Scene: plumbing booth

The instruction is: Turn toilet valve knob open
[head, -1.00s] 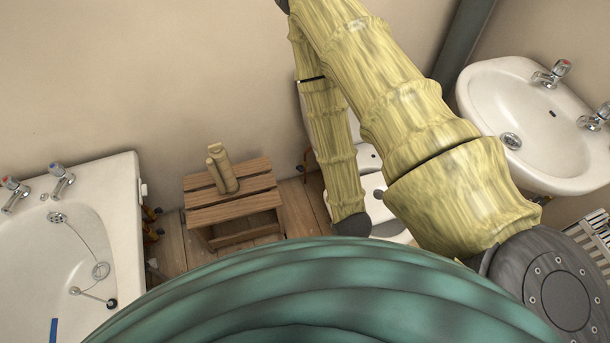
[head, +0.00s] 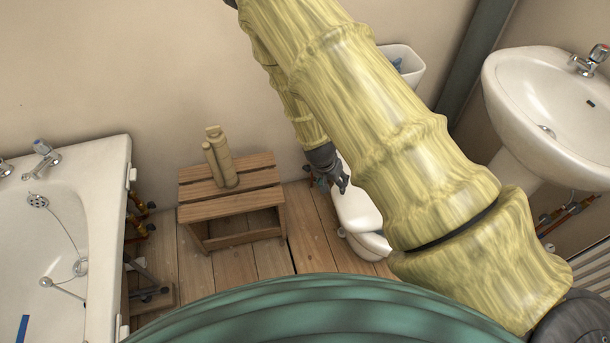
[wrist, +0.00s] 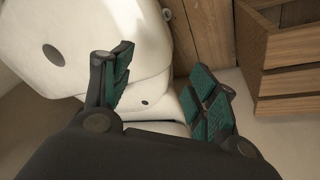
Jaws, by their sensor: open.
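The toilet (head: 358,218) stands behind my arm in the head view, its lid low and its cistern (head: 402,62) against the wall, partly covered by my arm. White toilet parts (wrist: 130,40) also fill the upper left of the wrist view. My gripper (head: 342,186) points down just left of the toilet. In the wrist view its two green-padded fingers (wrist: 165,88) are spread with nothing between them. Small dark bluish fittings (head: 309,181) show just left of my gripper by the wall; I cannot tell whether the valve knob is among them.
A wooden stool (head: 230,202) with beige cylinders (head: 219,158) on it stands left of my gripper. A bathtub (head: 75,190) is at the far left, a washbasin (head: 548,105) at the right. Bare floorboards (head: 310,235) lie between stool and toilet.

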